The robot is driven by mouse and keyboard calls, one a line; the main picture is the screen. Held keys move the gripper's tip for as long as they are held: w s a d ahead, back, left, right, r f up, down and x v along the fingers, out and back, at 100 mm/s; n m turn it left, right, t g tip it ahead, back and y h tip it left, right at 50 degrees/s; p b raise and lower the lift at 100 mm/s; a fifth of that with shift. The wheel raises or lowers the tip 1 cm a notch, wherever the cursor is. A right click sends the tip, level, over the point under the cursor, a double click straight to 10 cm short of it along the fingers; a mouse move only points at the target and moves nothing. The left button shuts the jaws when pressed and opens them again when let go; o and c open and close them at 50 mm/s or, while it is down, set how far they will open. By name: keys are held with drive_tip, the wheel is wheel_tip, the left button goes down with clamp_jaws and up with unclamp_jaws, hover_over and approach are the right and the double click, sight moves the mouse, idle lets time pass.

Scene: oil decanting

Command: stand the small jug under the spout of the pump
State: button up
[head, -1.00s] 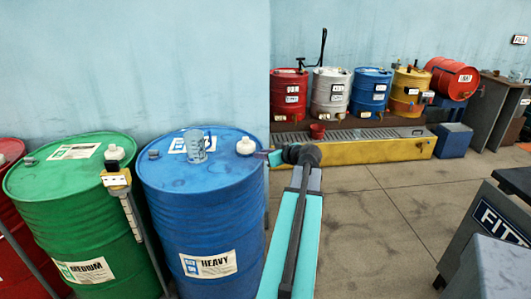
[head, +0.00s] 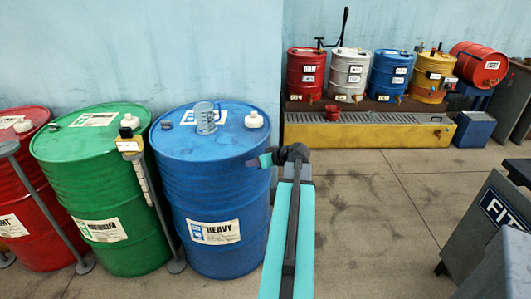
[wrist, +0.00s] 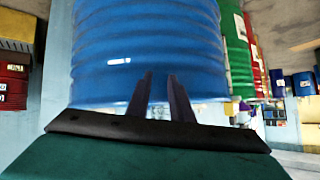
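A small clear jug (head: 206,118) with marks on its side stands upright on top of the blue HEAVY drum (head: 212,190), beside a white cap. A tall black lever (head: 345,25), which looks like a pump handle, rises among the small drums at the back; its spout is too small to make out. My gripper (wrist: 160,76) is open and empty in the wrist view, its two dark fingers apart in front of the side of a blue drum (wrist: 150,45). In the head view my arm reaches toward the right side of the blue drum, and the fingers are barely visible.
A green drum (head: 100,190) and a red drum (head: 35,200) stand left of the blue one. At the back, small coloured drums stand behind a yellow grated trough (head: 365,134) with a red pot (head: 332,113). A dark cabinet (head: 495,225) is at right. Floor between is clear.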

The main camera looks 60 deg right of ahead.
drive_tip(key=w+a+f+n+g+y, duration=0.1)
drive_tip(key=w+a+f+g+y, duration=0.2)
drive_tip(key=a+f, duration=1.25)
drive_tip(key=w+a+f+g+y, duration=0.15)
drive_tip(key=a+f+g, duration=0.25)
drive_tip(key=a+f, duration=1.15)
drive_tip(key=s+a+f+n+g+h, duration=0.1)
drive_tip(key=s+a+f+g, duration=0.3)
drive_tip(key=s+a, duration=0.8)
drive_tip(key=s+a+f+n+g+h, duration=0.2)
drive_tip(key=s+a+f+g, duration=0.3)
drive_tip(key=s+a+f, duration=0.3)
drive_tip(key=s+a, duration=0.4)
drive_tip(key=s, duration=0.1)
drive_tip(key=shift+s+a+f+g, duration=0.2)
drive_tip(key=shift+s+a+g, duration=0.1)
drive_tip(key=shift+a, duration=0.05)
